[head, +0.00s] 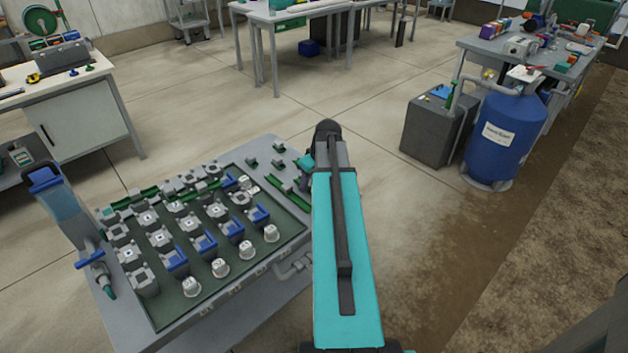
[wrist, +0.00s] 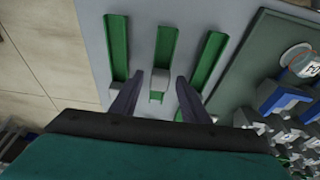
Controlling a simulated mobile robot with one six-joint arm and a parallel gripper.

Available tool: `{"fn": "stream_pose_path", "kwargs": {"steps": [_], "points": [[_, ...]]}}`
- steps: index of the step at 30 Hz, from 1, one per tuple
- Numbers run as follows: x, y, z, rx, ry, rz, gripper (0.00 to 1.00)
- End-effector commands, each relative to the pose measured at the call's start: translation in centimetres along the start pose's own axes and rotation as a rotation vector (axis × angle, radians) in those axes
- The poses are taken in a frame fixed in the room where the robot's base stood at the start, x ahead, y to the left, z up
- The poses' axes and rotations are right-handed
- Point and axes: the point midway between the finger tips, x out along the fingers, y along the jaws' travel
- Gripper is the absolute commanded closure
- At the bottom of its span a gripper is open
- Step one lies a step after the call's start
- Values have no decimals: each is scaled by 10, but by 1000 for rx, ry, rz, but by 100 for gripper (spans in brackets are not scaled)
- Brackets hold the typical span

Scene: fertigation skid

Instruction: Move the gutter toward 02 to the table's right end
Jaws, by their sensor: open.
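Three green gutters lie side by side on the grey table top (wrist: 140,25) in the wrist view: a left one (wrist: 117,42), a middle one (wrist: 166,45) and a right one (wrist: 211,52). A grey block (wrist: 159,79) sits at the middle gutter's near end. My gripper (wrist: 158,84) is open, its dark fingers on either side of that block, with nothing visibly clamped. I cannot tell the fingers' height above the table. In the head view a green gutter (head: 290,197) shows beside my arm, which hides part of the table's right end. I cannot read any 02 mark.
A dark green panel (head: 205,301) with several grey and blue valve-like blocks and white round caps fills much of the table. A blue bottle-like device (head: 62,205) stands at its left. A blue tank (head: 505,137) and grey box (head: 436,128) stand on the floor at right.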

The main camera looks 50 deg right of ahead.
Motion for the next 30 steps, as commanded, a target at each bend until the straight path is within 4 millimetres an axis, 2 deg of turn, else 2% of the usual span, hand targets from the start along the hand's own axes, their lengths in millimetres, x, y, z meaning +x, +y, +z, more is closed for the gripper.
{"fn": "stream_pose_path", "kwargs": {"steps": [8, 30], "points": [[-19, 0, 0, 1, 1, 2, 58], [-102, 1, 0, 1, 2, 2, 58]]}}
